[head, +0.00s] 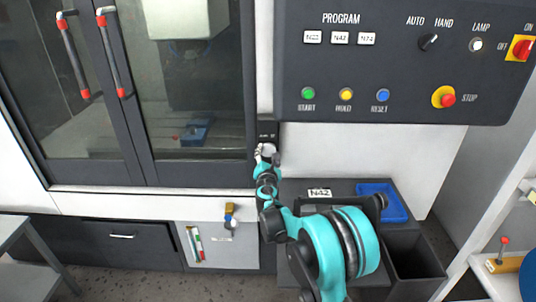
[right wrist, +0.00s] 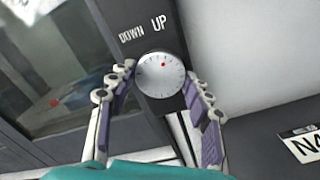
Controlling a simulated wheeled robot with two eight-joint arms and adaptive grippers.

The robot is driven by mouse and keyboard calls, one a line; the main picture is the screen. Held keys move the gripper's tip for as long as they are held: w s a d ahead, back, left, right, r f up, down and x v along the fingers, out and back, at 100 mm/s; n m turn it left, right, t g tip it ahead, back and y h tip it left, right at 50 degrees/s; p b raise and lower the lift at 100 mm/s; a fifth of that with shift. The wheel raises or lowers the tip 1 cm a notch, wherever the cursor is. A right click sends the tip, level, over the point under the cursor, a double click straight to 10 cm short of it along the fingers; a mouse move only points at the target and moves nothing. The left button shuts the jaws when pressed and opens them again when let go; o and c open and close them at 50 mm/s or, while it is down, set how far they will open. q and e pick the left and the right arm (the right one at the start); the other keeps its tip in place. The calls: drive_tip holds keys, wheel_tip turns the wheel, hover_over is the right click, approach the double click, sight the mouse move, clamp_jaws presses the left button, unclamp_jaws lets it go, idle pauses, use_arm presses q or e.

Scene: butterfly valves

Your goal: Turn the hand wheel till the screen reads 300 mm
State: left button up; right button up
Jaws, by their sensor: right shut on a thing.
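The hand wheel (right wrist: 161,76) is a small pale grey round dial with a red dot near its top. It sits on a dark upright strip (right wrist: 137,18) marked DOWN and UP in the right wrist view. My right gripper (right wrist: 159,82) is shut on the hand wheel, one finger at each side of its rim. In the head view my right gripper (head: 266,152) is at the strip right of the machine door, and hides most of the wheel. No screen with a mm reading can be made out. My left gripper is not in view.
The control panel (head: 400,75) with buttons and switches is above right of my right arm. The machine's glass doors (head: 75,130) are at the left. Below are a dark cart with a blue tray (head: 382,201) and an open bin (head: 415,268). A shelf stands at the far right.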

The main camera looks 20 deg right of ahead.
drive_tip(key=m, duration=0.4)
drive_tip(key=shift+m, duration=2.2)
drive_tip(key=o, duration=1.2)
drive_tip(key=shift+s, duration=0.1)
drive_tip(key=v, duration=1.2)
